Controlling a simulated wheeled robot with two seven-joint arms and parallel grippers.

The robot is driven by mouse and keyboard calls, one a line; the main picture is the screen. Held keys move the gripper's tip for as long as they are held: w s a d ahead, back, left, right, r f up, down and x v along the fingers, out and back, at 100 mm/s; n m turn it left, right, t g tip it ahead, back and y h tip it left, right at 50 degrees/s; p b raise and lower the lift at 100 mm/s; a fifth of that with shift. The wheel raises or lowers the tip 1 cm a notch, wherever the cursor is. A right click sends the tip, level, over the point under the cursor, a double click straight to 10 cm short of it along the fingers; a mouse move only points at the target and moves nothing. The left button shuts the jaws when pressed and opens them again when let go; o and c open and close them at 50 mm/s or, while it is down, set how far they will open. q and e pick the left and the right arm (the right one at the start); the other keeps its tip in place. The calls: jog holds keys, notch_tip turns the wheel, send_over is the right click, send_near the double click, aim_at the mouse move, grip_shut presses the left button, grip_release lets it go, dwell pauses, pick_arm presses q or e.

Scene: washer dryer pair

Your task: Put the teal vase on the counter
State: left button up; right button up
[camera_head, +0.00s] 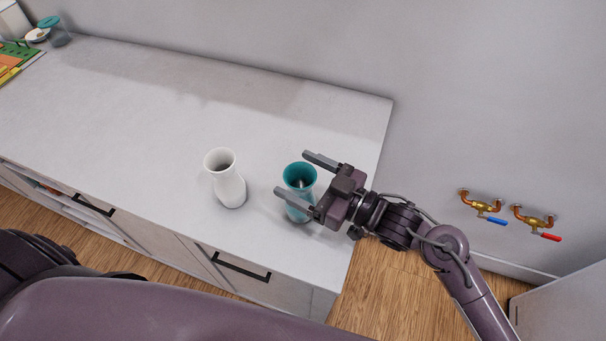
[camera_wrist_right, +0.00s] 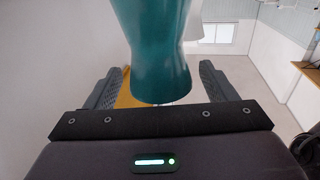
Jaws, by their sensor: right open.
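The teal vase (camera_head: 300,176) stands upright on the white counter (camera_head: 150,95) near its right end. Its lower part is partly hidden by my right gripper's near finger in the head view. My right gripper (camera_head: 291,172) is open, with one finger on each side of the vase. In the right wrist view the teal vase (camera_wrist_right: 158,50) shows between the two fingers, with gaps on both sides. My left gripper is not in view.
A white vase (camera_head: 228,180) stands on the counter just left of the teal one. A teal-lidded jar (camera_head: 55,32) is at the far left end. Brass taps (camera_head: 482,205) are on the wall at right. The counter's middle is clear.

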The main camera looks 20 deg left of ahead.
jog(key=b+v, duration=0.3)
jog(key=v, duration=0.9)
